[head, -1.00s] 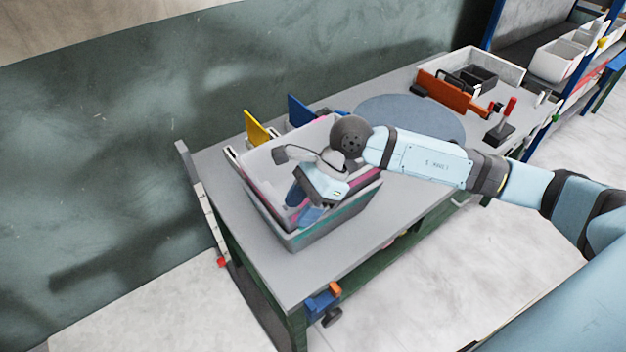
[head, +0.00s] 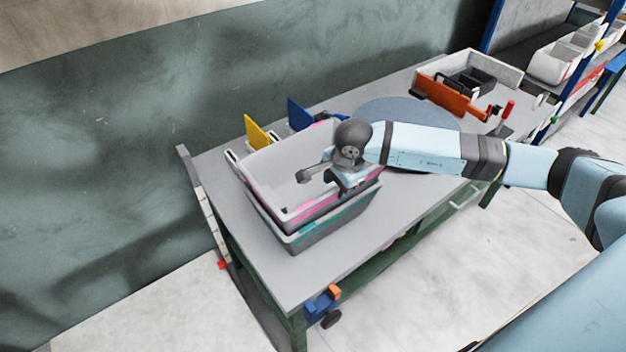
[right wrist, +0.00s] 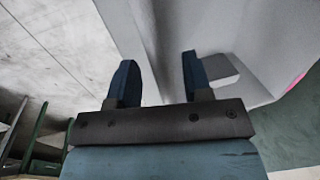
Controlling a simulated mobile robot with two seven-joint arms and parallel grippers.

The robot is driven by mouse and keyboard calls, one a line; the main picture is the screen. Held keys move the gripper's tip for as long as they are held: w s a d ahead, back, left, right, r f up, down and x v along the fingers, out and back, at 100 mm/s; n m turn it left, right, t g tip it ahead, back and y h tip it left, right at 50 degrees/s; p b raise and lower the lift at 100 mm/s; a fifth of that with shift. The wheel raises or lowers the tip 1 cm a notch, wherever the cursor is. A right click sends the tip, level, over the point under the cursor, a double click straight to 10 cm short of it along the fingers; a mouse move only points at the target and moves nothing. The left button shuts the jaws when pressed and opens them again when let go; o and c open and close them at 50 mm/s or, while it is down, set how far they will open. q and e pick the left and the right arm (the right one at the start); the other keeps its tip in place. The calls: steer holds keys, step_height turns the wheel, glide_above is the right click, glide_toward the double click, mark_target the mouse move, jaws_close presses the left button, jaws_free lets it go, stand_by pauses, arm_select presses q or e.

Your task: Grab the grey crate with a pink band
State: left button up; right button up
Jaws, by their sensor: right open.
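The grey crate with a pink band (head: 282,172) sits nested in a second grey crate with a teal band (head: 318,232) near the front of the table. My right gripper (head: 347,187) is at the right side of the pink-banded crate, pointing down, and partly hides its rim. In the right wrist view the two dark blue fingers (right wrist: 157,65) are apart. A pale crate wall (right wrist: 152,35) shows between and beyond them; I cannot tell whether they touch it. A bit of pink (right wrist: 296,80) shows at the right edge. My left gripper is not in view.
A yellow panel (head: 257,132) and a blue panel (head: 299,114) stand behind the crates. A round grey disc (head: 385,106) lies on the table beneath my right arm. An orange object (head: 447,97) and a white bin (head: 505,72) are farther back. The table's front right is clear.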

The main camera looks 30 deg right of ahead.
mark_target(334, 204)
steer(key=f, duration=0.1)
steer(key=f+p, duration=0.1)
steer(key=f, duration=0.1)
steer(key=shift+w+a+f, duration=0.15)
steer(key=shift+w+f, duration=0.15)
steer(key=shift+f, duration=0.05)
steer(key=shift+w+f+p, duration=0.15)
steer(key=shift+f+p, duration=0.15)
steer(key=shift+f, duration=0.2)
jaws_close()
